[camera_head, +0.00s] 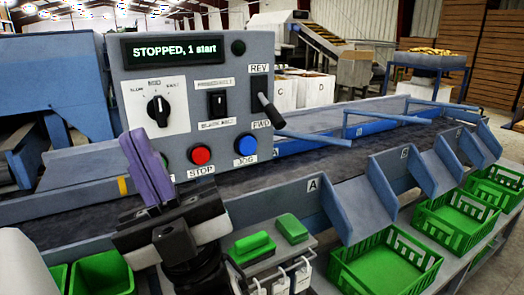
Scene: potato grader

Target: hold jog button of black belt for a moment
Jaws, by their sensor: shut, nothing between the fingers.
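The blue jog button (246,145) is on the front of a grey control panel (185,70), at its lower right, above a "JOG" label. The dark belt (335,172) runs behind and right of the panel. A rocker switch (216,103) sits mid-panel over a label that seems to read "BLACK BELT". A lever (265,106) stands between "REV" and "FWD". The display (172,49) reads "STOPPED, 1 start". My gripper (137,142), with purple fingers, is shut and empty at lower left, in front of the panel, apart from the blue button. It hides the panel's lower left corner.
The red stop button (200,154) is close left of the blue one. A rotary knob (159,108) is above it. Blue-grey dividers (360,186) and green crates (385,258) line the belt's near side. Green-topped items (252,246) lie below the panel.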

